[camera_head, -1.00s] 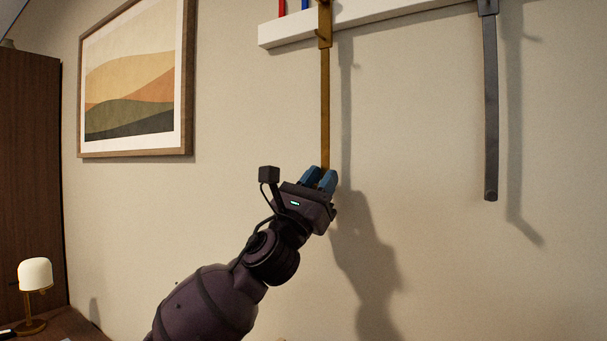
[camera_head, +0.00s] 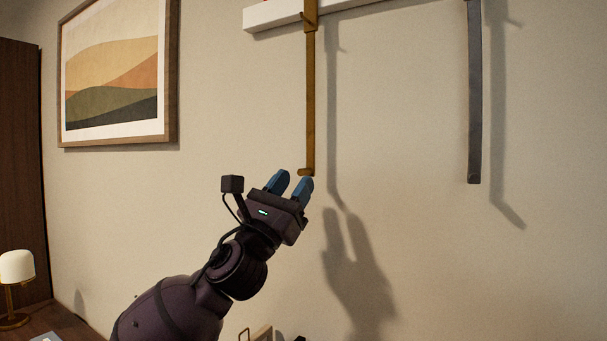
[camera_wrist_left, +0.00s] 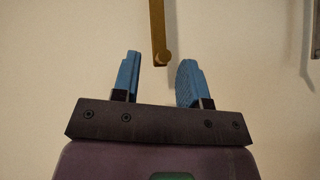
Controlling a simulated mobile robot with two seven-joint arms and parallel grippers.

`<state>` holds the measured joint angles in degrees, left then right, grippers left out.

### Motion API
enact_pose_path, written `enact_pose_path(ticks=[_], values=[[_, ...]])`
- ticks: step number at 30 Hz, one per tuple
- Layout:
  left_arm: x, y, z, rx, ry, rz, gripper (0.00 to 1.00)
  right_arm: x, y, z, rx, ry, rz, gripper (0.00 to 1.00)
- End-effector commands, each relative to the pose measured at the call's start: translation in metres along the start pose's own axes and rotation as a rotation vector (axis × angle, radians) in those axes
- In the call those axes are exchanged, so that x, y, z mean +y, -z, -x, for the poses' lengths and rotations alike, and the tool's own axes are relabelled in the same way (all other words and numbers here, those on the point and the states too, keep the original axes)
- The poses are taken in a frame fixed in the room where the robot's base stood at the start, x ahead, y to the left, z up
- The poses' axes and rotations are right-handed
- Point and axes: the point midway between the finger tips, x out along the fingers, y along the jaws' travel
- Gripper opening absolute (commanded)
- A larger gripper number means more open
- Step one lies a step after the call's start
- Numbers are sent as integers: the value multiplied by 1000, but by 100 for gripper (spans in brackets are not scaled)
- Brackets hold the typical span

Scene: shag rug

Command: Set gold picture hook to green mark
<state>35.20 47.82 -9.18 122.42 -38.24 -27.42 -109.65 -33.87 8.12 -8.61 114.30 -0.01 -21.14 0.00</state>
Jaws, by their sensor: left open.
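The gold picture hook (camera_head: 310,95) hangs down from the white rail (camera_head: 273,15), its lower end a short peg. It also shows in the left wrist view (camera_wrist_left: 157,30), its peg end just beyond and between the fingertips. My left gripper (camera_head: 291,183) is open and empty, just below and left of the hook's lower end, with blue fingers apart. In the left wrist view the fingers (camera_wrist_left: 157,72) stand on either side of a clear gap. No green mark shows in the current views. My right gripper is not in view.
A grey hook (camera_head: 475,100) hangs to the right of the gold one. A framed picture (camera_head: 115,75) hangs on the left wall. A lamp (camera_head: 16,275) stands at lower left. The wall around the gripper is bare.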

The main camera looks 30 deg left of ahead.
Motion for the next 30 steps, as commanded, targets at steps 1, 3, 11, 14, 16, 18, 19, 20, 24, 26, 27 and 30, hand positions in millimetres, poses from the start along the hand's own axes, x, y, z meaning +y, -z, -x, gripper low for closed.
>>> enact_pose_path(ticks=[1, 3, 11, 14, 16, 18, 19, 20, 24, 26, 27, 30], values=[[-1, 3, 12, 3, 1, 0, 40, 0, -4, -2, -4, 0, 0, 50], [-1, 3, 24, 3, 2, -1, 40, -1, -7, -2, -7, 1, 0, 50], [-1, 1, 53, 1, 2, -1, 40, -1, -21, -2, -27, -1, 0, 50], [0, 0, 57, -1, 1, -1, 40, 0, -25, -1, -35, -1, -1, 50], [0, 0, 59, -1, 1, -2, 40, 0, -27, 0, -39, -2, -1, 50], [0, 0, 59, -1, 1, -2, 40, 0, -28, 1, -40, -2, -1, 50], [0, 0, 59, -1, 1, -2, 40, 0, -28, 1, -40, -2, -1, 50], [0, 0, 59, -1, 1, -1, 40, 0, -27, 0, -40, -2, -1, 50], [0, 0, 59, -1, 1, -1, 40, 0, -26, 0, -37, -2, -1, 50], [0, 0, 58, -1, 1, -1, 40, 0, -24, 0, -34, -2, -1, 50], [0, 0, 58, -1, 1, -1, 40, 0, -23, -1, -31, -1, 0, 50], [0, 0, 58, -1, 1, -1, 40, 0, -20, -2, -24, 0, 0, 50]])
